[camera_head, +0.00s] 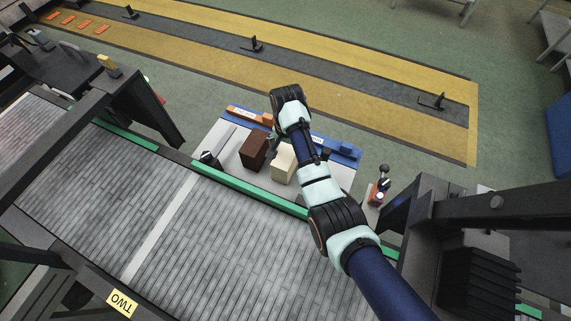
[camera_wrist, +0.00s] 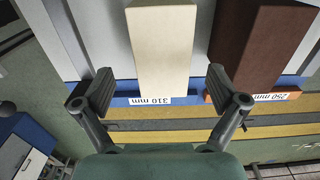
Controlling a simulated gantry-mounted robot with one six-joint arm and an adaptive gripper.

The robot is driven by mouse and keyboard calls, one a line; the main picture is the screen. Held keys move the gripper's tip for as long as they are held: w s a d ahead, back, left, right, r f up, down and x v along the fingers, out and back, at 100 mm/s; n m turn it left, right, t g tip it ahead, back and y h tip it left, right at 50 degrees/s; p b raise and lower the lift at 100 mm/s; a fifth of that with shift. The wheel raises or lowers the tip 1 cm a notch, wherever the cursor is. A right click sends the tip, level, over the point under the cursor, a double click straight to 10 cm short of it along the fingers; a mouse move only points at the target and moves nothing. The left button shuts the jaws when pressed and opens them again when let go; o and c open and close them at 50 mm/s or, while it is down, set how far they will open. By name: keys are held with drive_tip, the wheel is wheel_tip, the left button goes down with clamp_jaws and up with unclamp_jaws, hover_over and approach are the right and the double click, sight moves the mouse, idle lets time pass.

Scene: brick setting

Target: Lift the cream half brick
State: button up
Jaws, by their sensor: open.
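The cream half brick (camera_head: 283,163) lies on a light grey surface (camera_head: 229,163) beside a dark brown brick (camera_head: 254,150). In the wrist view the cream brick (camera_wrist: 162,50) is at top centre, with the brown brick (camera_wrist: 252,40) to its right across a narrow gap. My gripper (camera_wrist: 160,88) is open and empty. In the wrist picture its fingertips appear on either side of the cream brick's lower end, the right one near the gap between the bricks. I cannot tell how far the fingertips are above it.
A blue ledge (camera_wrist: 130,101) with a "310 mm" label (camera_wrist: 164,101) runs past the cream brick's end. An orange block labelled "250 mm" (camera_wrist: 270,96) sits by the brown brick. A slatted conveyor (camera_head: 230,235) with a green edge (camera_head: 250,190) lies in front.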

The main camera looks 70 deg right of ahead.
sight(286, 155)
wheel_tip(286, 155, down, 7)
drive_tip(key=shift+w+r+b, duration=0.1)
drive_tip(key=shift+r+b, duration=0.1)
drive_tip(key=shift+b, duration=0.65)
drive_tip(key=shift+c, duration=0.2)
clamp_jaws()
drive_tip(key=shift+r, duration=0.15)
wheel_tip(286, 155, up, 20)
drive_tip(key=p, duration=0.8)
